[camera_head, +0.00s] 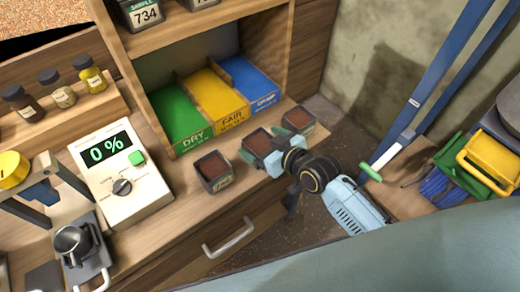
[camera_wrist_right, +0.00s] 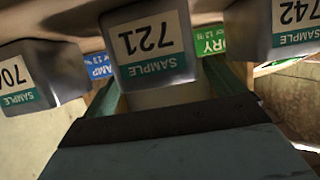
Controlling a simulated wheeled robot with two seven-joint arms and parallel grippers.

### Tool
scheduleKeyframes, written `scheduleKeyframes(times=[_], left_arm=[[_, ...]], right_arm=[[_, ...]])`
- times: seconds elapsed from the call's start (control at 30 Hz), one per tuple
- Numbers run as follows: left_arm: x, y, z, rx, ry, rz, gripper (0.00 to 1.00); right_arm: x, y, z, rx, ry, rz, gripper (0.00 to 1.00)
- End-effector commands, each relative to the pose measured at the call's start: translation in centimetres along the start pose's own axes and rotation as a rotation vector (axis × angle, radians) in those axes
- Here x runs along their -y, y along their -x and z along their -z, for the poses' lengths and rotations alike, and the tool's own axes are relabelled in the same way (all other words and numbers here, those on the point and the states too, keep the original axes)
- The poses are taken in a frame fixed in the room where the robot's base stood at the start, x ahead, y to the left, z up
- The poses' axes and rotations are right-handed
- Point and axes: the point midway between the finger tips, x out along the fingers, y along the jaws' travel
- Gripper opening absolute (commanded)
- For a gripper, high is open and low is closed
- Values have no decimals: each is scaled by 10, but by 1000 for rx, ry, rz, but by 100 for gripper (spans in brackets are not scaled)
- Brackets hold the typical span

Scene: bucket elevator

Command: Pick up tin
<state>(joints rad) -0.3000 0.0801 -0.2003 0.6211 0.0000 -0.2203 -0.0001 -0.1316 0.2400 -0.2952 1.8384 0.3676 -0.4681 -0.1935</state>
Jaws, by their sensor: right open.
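Three open dark tins filled with brown material stand in a row on the wooden counter: a left tin (camera_head: 213,170), a middle tin (camera_head: 258,141) and a right tin (camera_head: 298,121). My right gripper (camera_head: 268,158) is open at the middle tin, with a finger to either side of it. In the right wrist view the tin labelled 721 (camera_wrist_right: 150,50) stands between the open fingers (camera_wrist_right: 165,92), its label upside down. Tin 706 (camera_wrist_right: 40,80) is to its left and tin 742 (camera_wrist_right: 292,25) to its right. Contact with tin 721 cannot be told.
A moisture meter (camera_head: 118,165) reading 0 % stands left of the tins. Behind them are green, yellow and blue sorting bins (camera_head: 215,95). A drawer (camera_head: 230,238) with a handle is below. Yellow and green items (camera_head: 490,155) lie at the right.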

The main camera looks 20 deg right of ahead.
Motion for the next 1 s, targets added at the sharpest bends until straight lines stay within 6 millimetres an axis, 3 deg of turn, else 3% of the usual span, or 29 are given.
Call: scheduleKeyframes(times=[0.2, 0.47, 0.9, 1.0], left_arm=[[0, -6, -1, 0, 0, 0, 36], [0, -6, -1, 0, 0, 0, 36], [0, -6, -1, 1, 0, 0, 36], [0, -6, -1, 1, 0, 0, 36]], right_arm=[[0, -29, 1, -1, 0, 0, 95], [0, -32, 1, 0, 1, 0, 95], [0, -31, 1, 0, 0, 0, 40], [0, -31, 2, -2, 0, -1, 40]])
